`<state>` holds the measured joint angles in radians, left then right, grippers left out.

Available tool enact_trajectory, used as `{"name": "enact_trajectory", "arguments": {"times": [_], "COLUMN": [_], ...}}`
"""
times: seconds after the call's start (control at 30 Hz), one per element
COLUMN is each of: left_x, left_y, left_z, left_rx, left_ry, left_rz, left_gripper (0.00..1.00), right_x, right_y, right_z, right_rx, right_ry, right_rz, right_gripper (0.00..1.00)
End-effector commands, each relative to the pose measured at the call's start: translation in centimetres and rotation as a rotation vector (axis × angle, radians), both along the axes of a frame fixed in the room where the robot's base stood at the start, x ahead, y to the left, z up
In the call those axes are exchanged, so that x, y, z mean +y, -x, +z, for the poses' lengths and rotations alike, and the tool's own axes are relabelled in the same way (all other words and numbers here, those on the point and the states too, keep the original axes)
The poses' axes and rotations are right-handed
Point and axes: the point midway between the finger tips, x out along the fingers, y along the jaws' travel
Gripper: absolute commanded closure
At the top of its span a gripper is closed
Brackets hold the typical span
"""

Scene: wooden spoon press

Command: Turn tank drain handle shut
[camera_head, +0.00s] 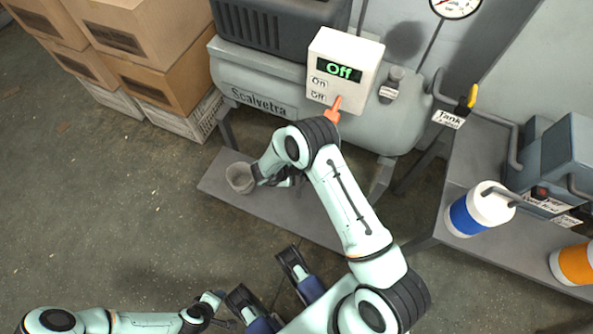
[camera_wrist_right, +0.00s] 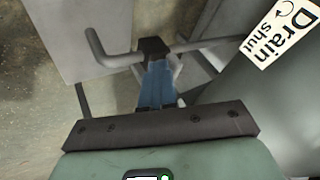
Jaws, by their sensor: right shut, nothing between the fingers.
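The drain label (camera_wrist_right: 277,35), reading "Drain shut" with a turning arrow, is on the tank in the right wrist view. A grey bent bar (camera_wrist_right: 100,50), apparently the drain handle, runs left of my right gripper (camera_wrist_right: 153,55). A grey pipe (camera_wrist_right: 215,43) runs to the right of it. My right gripper is shut and empty, with its dark tips at this bar; I cannot tell whether they touch. In the head view the gripper (camera_head: 280,180) is under the tank (camera_head: 225,60), partly hidden by its arm. My left gripper (camera_head: 222,315) is low at the left, its jaws unclear.
A grey cup (camera_head: 240,178) stands on the base plate (camera_head: 310,215) close to my right gripper. A control box (camera_head: 345,65) reads "Off". Cardboard boxes (camera_head: 160,80) are stacked at the left. A shelf (camera_head: 435,220) with bottles is at the right.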

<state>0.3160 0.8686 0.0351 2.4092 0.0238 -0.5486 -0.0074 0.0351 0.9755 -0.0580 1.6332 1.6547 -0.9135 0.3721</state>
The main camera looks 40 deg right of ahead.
Motion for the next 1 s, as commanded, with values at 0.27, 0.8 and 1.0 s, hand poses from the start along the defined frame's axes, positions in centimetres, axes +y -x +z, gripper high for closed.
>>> {"name": "enact_trajectory", "arguments": {"times": [0.27, 0.8, 1.0], "left_x": [0.0, 0.0, -0.1], "left_y": [0.0, 0.0, 0.3], "left_z": [0.0, 0.3, 0.3], "left_rx": [0.000, -0.001, 0.006], "left_ry": [0.000, 0.000, 0.004], "left_rz": [0.000, 0.000, -0.003], "left_gripper": [0.57, 0.57, 0.57], "right_x": [-0.1, -1.9, -2.4], "right_y": [-0.3, -0.1, 0.0], "right_z": [0.1, 0.2, 0.3], "right_rx": [-0.007, -0.008, -0.008], "right_ry": [0.001, 0.010, 0.015], "right_rz": [0.004, 0.001, -0.002], "right_gripper": [1.00, 1.00, 1.00]}}
